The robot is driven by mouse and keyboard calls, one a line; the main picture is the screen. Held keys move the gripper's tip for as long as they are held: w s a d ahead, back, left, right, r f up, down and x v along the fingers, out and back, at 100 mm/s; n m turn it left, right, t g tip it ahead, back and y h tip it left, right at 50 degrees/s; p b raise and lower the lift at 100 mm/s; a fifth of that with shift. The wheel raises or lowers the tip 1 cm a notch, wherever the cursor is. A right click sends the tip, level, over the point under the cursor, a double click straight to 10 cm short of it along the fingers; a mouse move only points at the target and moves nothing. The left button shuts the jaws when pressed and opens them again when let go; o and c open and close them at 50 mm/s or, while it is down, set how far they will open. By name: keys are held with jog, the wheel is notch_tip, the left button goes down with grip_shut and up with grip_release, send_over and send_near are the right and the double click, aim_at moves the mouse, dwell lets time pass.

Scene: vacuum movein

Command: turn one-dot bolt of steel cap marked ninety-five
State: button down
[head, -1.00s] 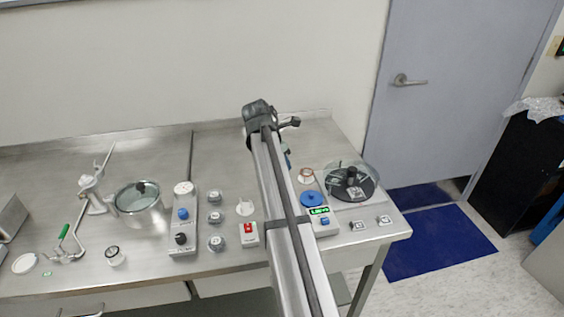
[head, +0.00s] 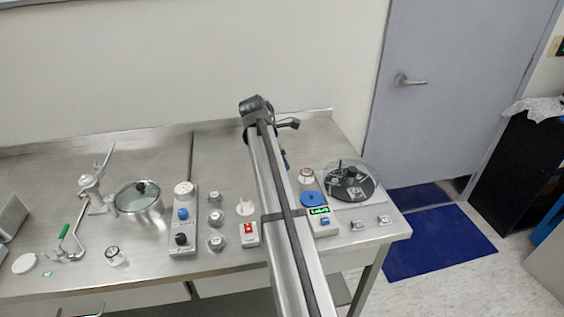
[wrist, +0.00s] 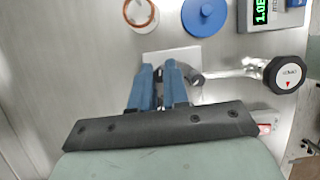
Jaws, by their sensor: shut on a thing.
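In the wrist view my gripper (wrist: 160,72) points down with its two blue fingers, shut on a small grey part that barely shows between them. A pale plate (wrist: 165,56) lies just beyond the fingertips. A dark round fitting (wrist: 191,77) sits right beside the right finger, and a metal bar runs from it to a black knob (wrist: 287,73) with a white face. In the head view my arm hides most of the gripper; only a bit of blue shows beside it. I cannot make out a cap marked ninety-five or any bolt dots.
Right of my arm are a blue disc (head: 312,199), a white jar with an orange ring (head: 306,175), a lit display (head: 319,211) and a dark turntable (head: 362,190). Left are a red-switch box (head: 249,236), a control box (head: 183,250), a glass-lidded pot (head: 138,208) and several small steel-topped pieces.

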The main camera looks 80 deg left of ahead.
jog(key=shift+m, duration=0.5)
jog(key=c, duration=1.4)
grip_release()
jog(key=shift+s+r, duration=0.1)
jog(key=v, duration=1.3)
jog(key=shift+s+a+r, duration=0.15)
jog(key=shift+a+r, duration=0.1)
jog(key=shift+o, duration=0.4)
